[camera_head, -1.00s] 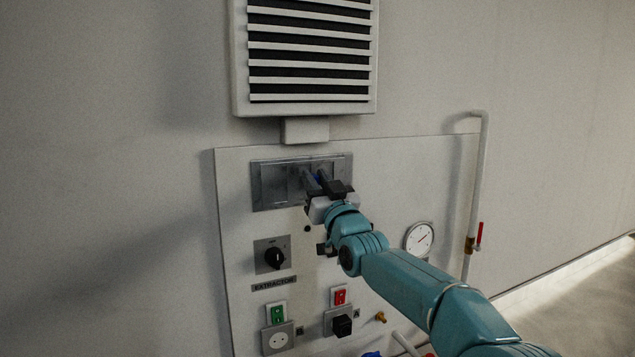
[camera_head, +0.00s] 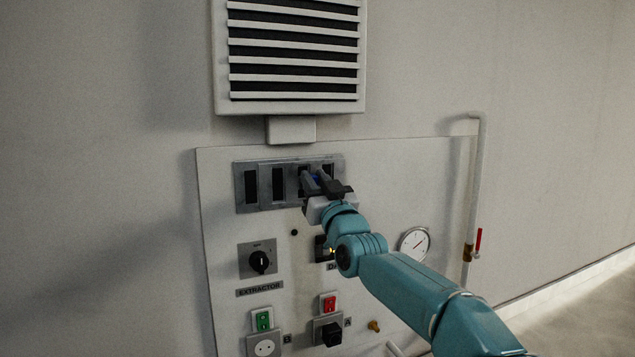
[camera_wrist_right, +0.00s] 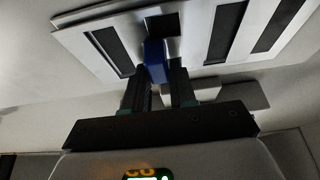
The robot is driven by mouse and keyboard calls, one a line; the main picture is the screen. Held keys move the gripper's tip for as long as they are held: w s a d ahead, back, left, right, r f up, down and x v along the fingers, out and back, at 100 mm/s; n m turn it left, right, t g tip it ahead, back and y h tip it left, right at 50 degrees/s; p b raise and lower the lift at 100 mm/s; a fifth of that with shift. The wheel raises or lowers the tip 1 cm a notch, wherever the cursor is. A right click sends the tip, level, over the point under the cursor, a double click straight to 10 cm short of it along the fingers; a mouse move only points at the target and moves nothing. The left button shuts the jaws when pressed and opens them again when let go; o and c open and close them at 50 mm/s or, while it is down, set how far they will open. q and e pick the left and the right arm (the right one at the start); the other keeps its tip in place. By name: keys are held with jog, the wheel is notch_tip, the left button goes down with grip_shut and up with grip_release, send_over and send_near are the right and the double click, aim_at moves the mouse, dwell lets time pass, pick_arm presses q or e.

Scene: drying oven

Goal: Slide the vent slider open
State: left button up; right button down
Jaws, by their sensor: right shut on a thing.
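The vent slider (camera_head: 263,183) is a grey metal plate set in a frame near the top of the white panel, and several dark upright slots show in it. It also shows in the right wrist view (camera_wrist_right: 227,40). Its small blue knob (camera_wrist_right: 155,62) sits between my right gripper's fingers. My right gripper (camera_head: 318,180) is at the right part of the vent and is shut on the blue knob; the fingers also show in the right wrist view (camera_wrist_right: 160,85). The gripper hides part of the right slots. My left gripper is not in view.
A louvred grille (camera_head: 293,55) is on the wall above. Below the vent are an extractor knob (camera_head: 259,261), green (camera_head: 263,320) and red (camera_head: 329,304) switches, sockets and a gauge (camera_head: 415,243). A pipe with a red-handled valve (camera_head: 478,240) runs at the right.

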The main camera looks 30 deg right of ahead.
jog(key=c, duration=1.1)
grip_release()
jog(key=shift+d, duration=0.15)
jog(key=shift+c, duration=0.2)
jog(key=shift+o, duration=0.7)
jog(key=shift+w+d+f, duration=0.15)
jog(key=shift+d, duration=0.1)
jog(key=shift+a, duration=0.3)
jog(key=b+v, duration=0.9)
jog(key=v, duration=0.7)
jog(key=shift+s+b, duration=0.2)
jog(key=shift+b, duration=0.2)
jog(key=shift+w+d, duration=0.1)
jog(key=shift+d, duration=0.15)
jog(key=shift+a, duration=0.1)
